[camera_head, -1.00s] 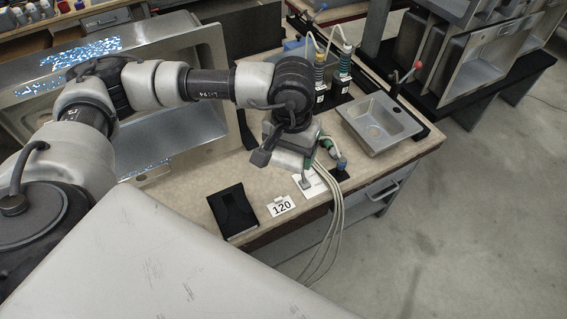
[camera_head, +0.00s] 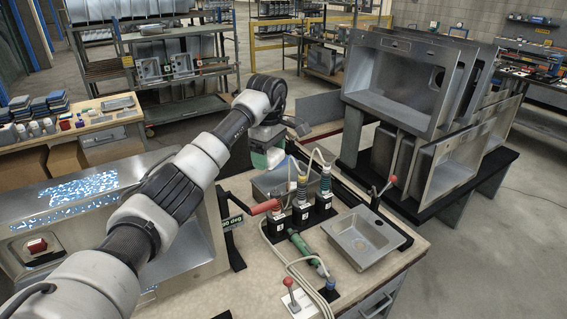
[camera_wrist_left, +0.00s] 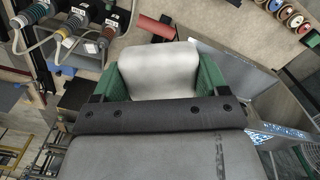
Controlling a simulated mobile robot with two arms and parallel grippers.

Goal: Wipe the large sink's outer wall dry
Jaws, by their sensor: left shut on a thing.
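The large sink (camera_head: 140,170) lies on its side at the left of the bench in the head view. Bright blue-white wet patches (camera_head: 80,188) cover part of its outer wall. My left arm crosses in front of it and hides part of it. My left gripper (camera_head: 266,150) is above the back of the bench, to the right of the large sink and apart from it. In the left wrist view its green jaws are shut on a white pad (camera_wrist_left: 160,68). Part of the wet wall (camera_wrist_left: 275,132) shows at the lower right there. My right gripper is not in view.
A small sink (camera_head: 362,238) lies at the bench's right. Upright hose fittings (camera_head: 300,200), a red-handled tool (camera_head: 264,207) and a green-handled tool (camera_head: 303,248) stand or lie mid-bench. A rack of sinks (camera_head: 400,85) is behind. The floor at right is clear.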

